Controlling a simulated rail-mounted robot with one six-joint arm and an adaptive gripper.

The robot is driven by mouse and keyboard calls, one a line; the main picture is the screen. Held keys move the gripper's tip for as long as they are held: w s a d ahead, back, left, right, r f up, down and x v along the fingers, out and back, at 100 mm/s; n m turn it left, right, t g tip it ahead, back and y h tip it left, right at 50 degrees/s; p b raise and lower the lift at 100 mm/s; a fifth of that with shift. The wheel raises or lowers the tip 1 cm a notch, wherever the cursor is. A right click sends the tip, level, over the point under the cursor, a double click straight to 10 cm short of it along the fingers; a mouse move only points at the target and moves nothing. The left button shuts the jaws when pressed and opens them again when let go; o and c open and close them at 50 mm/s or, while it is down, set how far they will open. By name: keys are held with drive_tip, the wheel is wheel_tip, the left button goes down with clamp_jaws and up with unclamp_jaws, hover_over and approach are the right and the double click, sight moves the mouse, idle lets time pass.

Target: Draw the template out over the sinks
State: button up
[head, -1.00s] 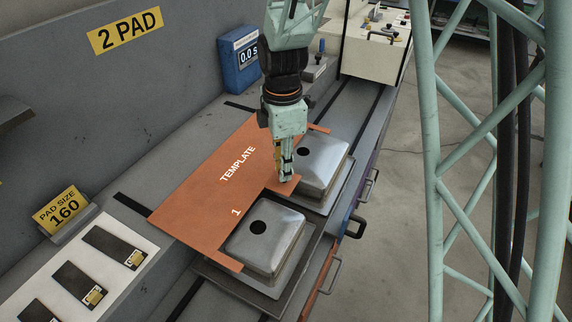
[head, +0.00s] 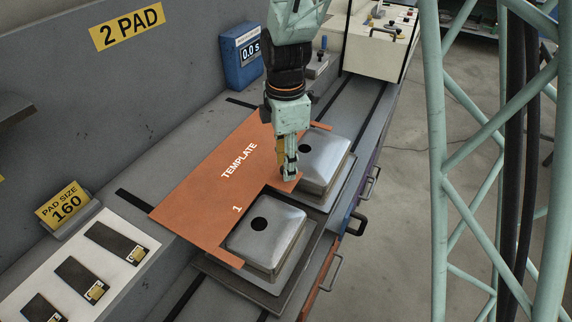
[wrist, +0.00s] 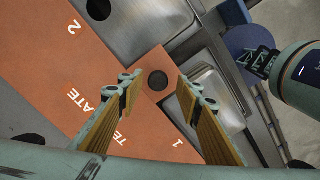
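The orange template (head: 200,190), marked TEMPLATE, lies flat along the ledge and reaches partly over the two sinks. Its notched front edge leaves most of the near sink (head: 285,238) and the far sink (head: 325,160) uncovered. A tab (head: 293,186) of the template sticks out between the sinks. My gripper (head: 289,177) is pointed down over this tab. In the wrist view, my gripper (wrist: 157,88) has its two fingers well apart, with the tab (wrist: 153,60) and its dark round spot (wrist: 158,80) showing between them. Finger contact with the template cannot be told.
A blue timer box (head: 241,62) stands behind, near a cream control box (head: 378,40). A white panel with dark pads (head: 80,277) and a yellow sign (head: 63,205) are at the left. Lattice struts (head: 450,180) stand on the right, beside open floor.

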wheel_tip(320, 180, up, 12)
drive_tip(key=shift+f, duration=0.25)
idle(0.5)
drive_tip(key=shift+d+r, duration=0.1)
idle(0.5)
drive_tip(key=s+d+r+m+t+b, duration=0.2)
drive_tip(key=s+d+r+m, duration=0.9)
drive_tip(key=s+d+r, duration=0.25)
drive_tip(key=s+d+m, duration=0.3)
drive_tip(key=s, duration=0.3)
drive_tip(key=s+d+m+t+b, duration=0.1)
drive_tip(key=s+d+m, duration=0.1)
drive_tip(key=s+m, duration=0.2)
drive_tip(key=s+d+m+t, duration=0.1)
drive_tip(key=s+d+m, duration=0.2)
drive_tip(key=s, duration=0.6)
drive_tip(key=shift+d+r+m, duration=0.15)
drive_tip(key=shift+d+m, duration=0.15)
drive_tip(key=shift+d, duration=0.05)
